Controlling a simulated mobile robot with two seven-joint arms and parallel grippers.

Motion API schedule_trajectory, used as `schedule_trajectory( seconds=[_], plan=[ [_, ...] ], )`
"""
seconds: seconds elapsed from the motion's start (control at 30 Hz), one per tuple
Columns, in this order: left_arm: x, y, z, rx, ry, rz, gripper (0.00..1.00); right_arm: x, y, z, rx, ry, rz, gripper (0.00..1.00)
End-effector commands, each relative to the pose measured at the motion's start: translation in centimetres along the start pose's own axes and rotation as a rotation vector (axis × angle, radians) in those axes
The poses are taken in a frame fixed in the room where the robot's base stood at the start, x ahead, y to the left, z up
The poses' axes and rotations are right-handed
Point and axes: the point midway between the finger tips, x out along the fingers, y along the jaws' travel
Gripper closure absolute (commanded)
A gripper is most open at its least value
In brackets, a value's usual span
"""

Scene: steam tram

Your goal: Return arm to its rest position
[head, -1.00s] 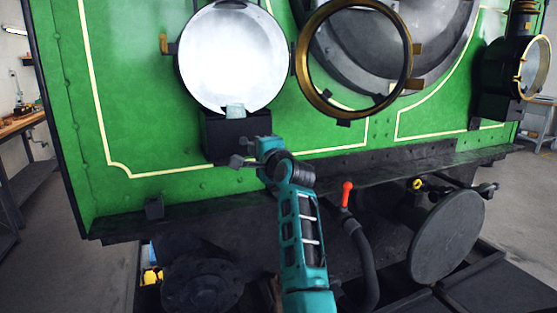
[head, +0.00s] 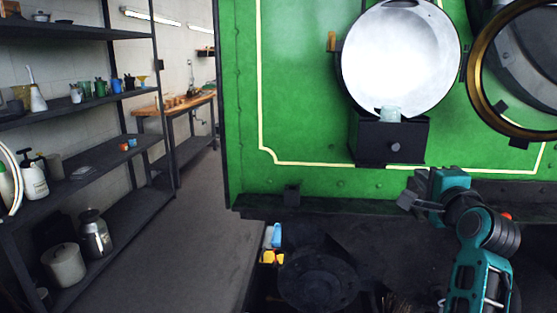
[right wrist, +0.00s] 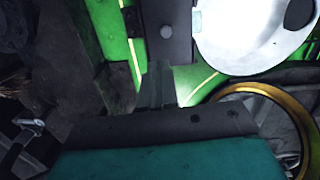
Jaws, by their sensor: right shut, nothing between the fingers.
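My right arm comes up from the bottom right of the head view. Its teal and dark gripper (head: 412,190) is shut and empty, in front of the tram and just below and right of the black box under the lamp. In the right wrist view its narrow closed fingers (right wrist: 156,85) show against the green panel, pointing toward the box. The round lamp (head: 398,55) has a bright white reflector, and a pale blue piece (head: 390,115) sits at its bottom edge. The black box (head: 372,140) has a grey knob (head: 394,146). My left gripper is not in view.
A brass-rimmed ring (head: 480,85) stands open right of the lamp. A dark ledge (head: 320,205) runs below the green front (head: 300,110). Shelves (head: 95,105) with bottles and pots stand at the left. Bare floor (head: 185,225) lies between the shelves and the tram.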

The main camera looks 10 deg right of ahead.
Motion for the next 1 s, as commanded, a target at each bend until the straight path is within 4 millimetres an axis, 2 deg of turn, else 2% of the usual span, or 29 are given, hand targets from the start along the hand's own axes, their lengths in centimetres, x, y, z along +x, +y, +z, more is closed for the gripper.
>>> schedule_trajectory(
  seconds=[0.17, 0.27, 0.37, 0.47, 0.5, 0.6, 0.7, 0.8, 0.9, 1.0],
  plan=[
    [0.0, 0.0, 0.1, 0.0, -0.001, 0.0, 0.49, -1.1, 7.9, 2.3, -0.319, -0.034, 0.104, 1.0],
    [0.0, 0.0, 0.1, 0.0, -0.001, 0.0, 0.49, -2.9, 13.7, 4.3, -0.567, -0.092, 0.164, 1.0],
    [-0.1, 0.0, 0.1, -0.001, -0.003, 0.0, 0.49, -5.6, 19.4, 6.5, -0.805, -0.176, 0.207, 1.0],
    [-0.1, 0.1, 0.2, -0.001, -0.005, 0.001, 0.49, -9.3, 25.1, 8.8, -1.03, -0.287, 0.233, 1.0],
    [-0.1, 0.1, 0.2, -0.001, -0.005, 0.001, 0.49, -11.2, 27.2, 9.8, -1.115, -0.338, 0.237, 1.0],
    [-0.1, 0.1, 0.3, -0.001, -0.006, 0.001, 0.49, -16.0, 32.0, 11.9, -1.302, -0.468, 0.23, 1.0],
    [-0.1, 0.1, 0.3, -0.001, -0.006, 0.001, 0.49, -20.6, 35.4, 13.7, -1.44, -0.583, 0.206, 1.0],
    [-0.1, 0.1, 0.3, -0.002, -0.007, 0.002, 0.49, -24.1, 37.5, 14.8, -1.528, -0.668, 0.178, 1.0],
    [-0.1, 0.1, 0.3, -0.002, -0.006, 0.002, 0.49, -26.2, 38.5, 15.5, -1.575, -0.715, 0.158, 1.0],
    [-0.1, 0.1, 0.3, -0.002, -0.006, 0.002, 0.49, -26.9, 38.8, 15.7, -1.592, -0.731, 0.148, 1.0]
  ],
)
